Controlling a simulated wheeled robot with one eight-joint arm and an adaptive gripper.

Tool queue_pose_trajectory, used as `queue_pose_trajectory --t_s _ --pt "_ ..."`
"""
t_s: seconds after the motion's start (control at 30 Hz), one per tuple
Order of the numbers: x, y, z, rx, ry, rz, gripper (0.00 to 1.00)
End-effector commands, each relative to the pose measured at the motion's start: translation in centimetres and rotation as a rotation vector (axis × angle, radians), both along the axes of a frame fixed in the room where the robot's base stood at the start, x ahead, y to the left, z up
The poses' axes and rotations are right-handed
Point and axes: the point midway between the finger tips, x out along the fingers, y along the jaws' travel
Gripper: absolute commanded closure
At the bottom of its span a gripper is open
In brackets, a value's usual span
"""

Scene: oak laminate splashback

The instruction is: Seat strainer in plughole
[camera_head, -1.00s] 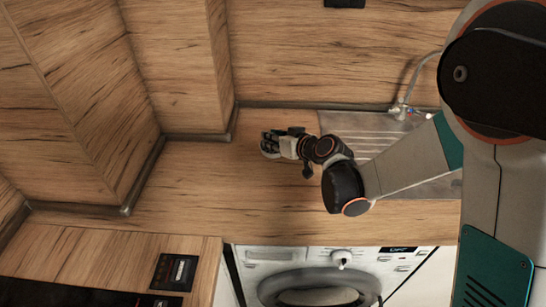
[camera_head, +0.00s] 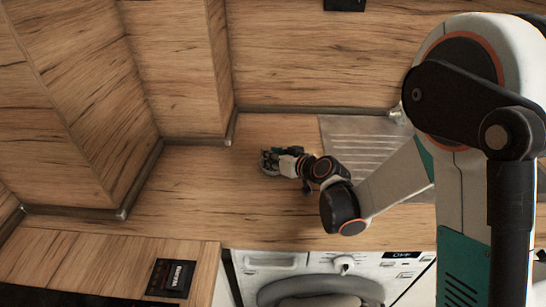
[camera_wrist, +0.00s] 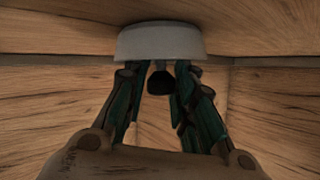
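The strainer (camera_wrist: 160,42) is a pale grey round disc with a dark knob (camera_wrist: 160,82). In the wrist view it is at the top centre, at the tips of my gripper (camera_wrist: 160,72). The two dark green fingers are drawn close together on either side of the knob, closed on it. In the head view my gripper (camera_head: 272,161) is over the worktop left of the sink, with the strainer's grey edge (camera_head: 267,170) just showing at its end. Whether the disc touches the worktop is unclear. The plughole is not visible; my arm covers much of the sink area.
The ridged metal drainboard (camera_head: 350,135) lies right of my gripper. The wooden worktop (camera_head: 200,195) is clear around and left of it. Wood-panelled walls stand behind and to the left. A washing machine (camera_head: 320,265) is under the front edge.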

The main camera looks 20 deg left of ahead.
Motion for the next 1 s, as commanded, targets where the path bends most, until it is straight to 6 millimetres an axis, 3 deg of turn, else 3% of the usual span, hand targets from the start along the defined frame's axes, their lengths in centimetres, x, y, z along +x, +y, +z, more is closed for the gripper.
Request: queue_pose_trajectory --t_s 0.53,1.0 --pt "-0.1 -0.2 0.6 0.0 0.0 -0.001 0.6" --pt "-5.0 -6.8 4.4 0.001 0.0 -0.002 0.6"
